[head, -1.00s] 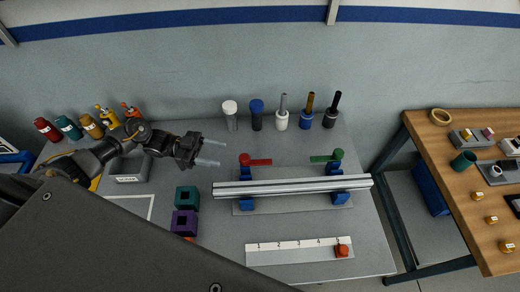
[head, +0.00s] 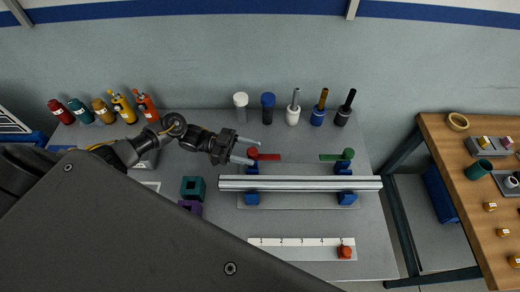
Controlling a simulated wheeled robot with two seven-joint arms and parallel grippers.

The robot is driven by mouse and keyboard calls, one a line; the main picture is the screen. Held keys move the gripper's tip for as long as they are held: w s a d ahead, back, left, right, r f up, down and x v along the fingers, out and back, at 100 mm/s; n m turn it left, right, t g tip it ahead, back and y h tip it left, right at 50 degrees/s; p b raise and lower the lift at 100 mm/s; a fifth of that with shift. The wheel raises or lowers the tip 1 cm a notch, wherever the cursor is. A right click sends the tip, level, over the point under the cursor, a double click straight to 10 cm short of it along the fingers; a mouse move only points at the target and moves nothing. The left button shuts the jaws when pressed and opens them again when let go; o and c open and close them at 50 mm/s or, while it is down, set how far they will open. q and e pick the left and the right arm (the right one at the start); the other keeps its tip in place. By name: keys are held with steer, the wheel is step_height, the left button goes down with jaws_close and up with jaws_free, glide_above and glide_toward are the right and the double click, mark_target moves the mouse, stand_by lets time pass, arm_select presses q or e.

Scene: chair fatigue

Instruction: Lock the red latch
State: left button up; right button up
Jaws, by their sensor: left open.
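The red latch (head: 266,156) is on the left blue clamp (head: 252,169), behind the silver rail (head: 300,183). Its round red knob is at the left and its lever points right. My left gripper (head: 248,150) comes in from the left, open, with its two pale fingers pointing right. In the picture the fingertips are close to the knob end of the red latch; I cannot tell whether they touch it. A green latch (head: 338,156) is on the right clamp, its lever pointing left. My right gripper is out of view.
Several bottles and tools, including a blue-capped one (head: 268,108), stand behind the rail. Teal (head: 193,188) and purple blocks are left of the rail. A numbered strip (head: 290,242) with an orange knob (head: 345,251) lies in front. A wooden table (head: 470,200) is at right.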

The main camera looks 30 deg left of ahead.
mark_target(258, 155)
arm_select(q)
steer(key=shift+w+d+p, duration=0.2)
steer(key=shift+d+p, duration=0.05)
steer(key=shift+d, duration=0.7)
steer(key=shift+w+d+p, duration=0.15)
steer(key=shift+d+p, duration=0.1)
steer(key=shift+d, duration=0.65)
jaws_close()
